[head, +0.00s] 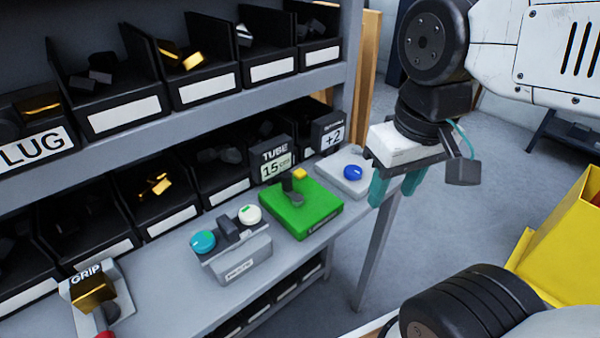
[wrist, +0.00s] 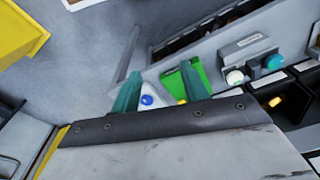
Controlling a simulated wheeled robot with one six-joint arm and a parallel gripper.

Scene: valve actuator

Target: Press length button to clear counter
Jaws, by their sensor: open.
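A green box (head: 312,219) stands on the shelf bench under a sign (head: 275,165) reading "TUBE 15 cm". It has a yellow button (head: 299,174) and a dark upright part on top. Right of it, a pale box (head: 337,181) carries a blue button (head: 352,173) under a "+2" display (head: 332,137). No button label reading "length" is legible. My gripper (head: 395,187) is open and empty, right of the blue button and apart from it. In the wrist view, the blue button (wrist: 147,100) and yellow button (wrist: 182,101) show between my teal fingers, partly cut off by the gripper body.
A grey box (head: 238,262) with teal and white buttons stands left of the green box. A "GRIP" stand (head: 95,287) is at the lower left. Black part bins (head: 203,85) line the shelves behind. A yellow container (head: 560,240) is at the right; open floor lies between.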

